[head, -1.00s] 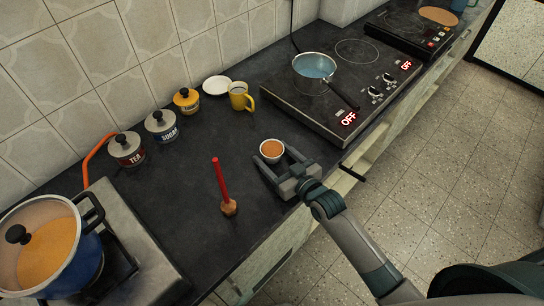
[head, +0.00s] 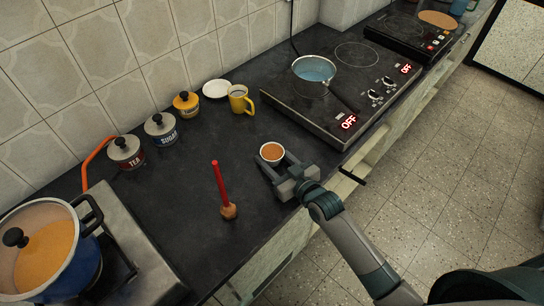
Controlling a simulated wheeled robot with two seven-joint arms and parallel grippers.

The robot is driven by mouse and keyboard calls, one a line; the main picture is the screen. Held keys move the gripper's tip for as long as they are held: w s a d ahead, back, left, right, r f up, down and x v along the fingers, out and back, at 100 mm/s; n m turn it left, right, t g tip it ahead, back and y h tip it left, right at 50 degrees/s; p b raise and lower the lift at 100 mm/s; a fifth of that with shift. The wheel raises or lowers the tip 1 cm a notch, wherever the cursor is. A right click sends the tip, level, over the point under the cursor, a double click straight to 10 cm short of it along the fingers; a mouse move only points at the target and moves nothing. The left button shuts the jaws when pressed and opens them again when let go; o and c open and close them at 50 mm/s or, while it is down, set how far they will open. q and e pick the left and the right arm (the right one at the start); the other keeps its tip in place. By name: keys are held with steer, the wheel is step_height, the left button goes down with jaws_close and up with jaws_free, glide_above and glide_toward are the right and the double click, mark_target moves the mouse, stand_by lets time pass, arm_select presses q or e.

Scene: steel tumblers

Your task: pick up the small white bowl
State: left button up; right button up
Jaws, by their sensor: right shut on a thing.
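The small white bowl (head: 272,153), orange-brown inside, is on the dark countertop near its front edge, left of the cooktop. My right gripper (head: 276,165) reaches in from the lower right, with one finger on each side of the bowl. It is shut on the bowl. Whether the bowl's base touches the counter cannot be told from this view. My left gripper is not in view.
A yellow mug (head: 240,101), white saucer (head: 216,89) and several canisters line the back. A saucepan (head: 314,70) sits on the cooktop (head: 298,113). A blue pot (head: 85,262) is at lower left.

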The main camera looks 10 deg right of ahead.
mark_target(272, 149)
steer(key=shift+r, duration=0.15)
